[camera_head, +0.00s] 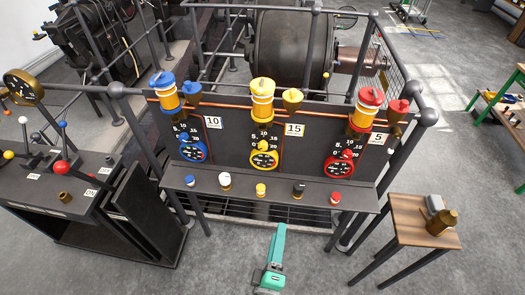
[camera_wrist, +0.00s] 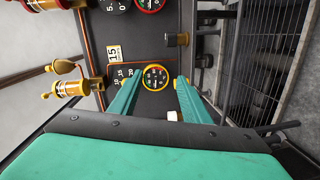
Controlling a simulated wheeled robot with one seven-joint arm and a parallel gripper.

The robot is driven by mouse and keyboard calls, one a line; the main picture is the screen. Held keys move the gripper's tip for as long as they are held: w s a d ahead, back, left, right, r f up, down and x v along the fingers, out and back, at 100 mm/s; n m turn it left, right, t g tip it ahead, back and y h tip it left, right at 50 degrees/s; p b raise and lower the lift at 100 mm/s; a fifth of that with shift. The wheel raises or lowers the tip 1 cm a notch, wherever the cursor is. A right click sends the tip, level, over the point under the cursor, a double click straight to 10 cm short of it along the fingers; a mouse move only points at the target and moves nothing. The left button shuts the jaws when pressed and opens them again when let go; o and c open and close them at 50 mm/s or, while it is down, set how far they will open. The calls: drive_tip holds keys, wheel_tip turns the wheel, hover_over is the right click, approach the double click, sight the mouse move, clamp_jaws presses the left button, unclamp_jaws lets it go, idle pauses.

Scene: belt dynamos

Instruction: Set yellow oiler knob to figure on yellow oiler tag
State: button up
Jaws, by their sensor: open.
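The blue oiler (camera_head: 165,92) and red oiler (camera_head: 368,108) flank it, tagged 10 and 5. A shelf (camera_head: 230,203) under the panel holds several small caps. A wooden stool (camera_head: 420,232) stands at right, a lever console (camera_head: 60,190) at left. Floor in front is clear.

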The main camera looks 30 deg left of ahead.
sight(263, 148)
drive_tip(key=w+a+r+n+y, duration=0.2)
drive_tip(key=w+a+r+n, duration=0.8)
drive_tip(key=a+n, duration=0.2)
drive_tip(key=shift+t, duration=0.4)
drive_tip(key=x, duration=1.1)
drive_tip(key=shift+w+d+f, duration=0.1)
drive_tip(key=shift+d+f, duration=0.15)
drive_tip(key=shift+d, duration=0.1)
drive_tip(key=shift+m, duration=0.3)
drive_tip(key=c, duration=1)
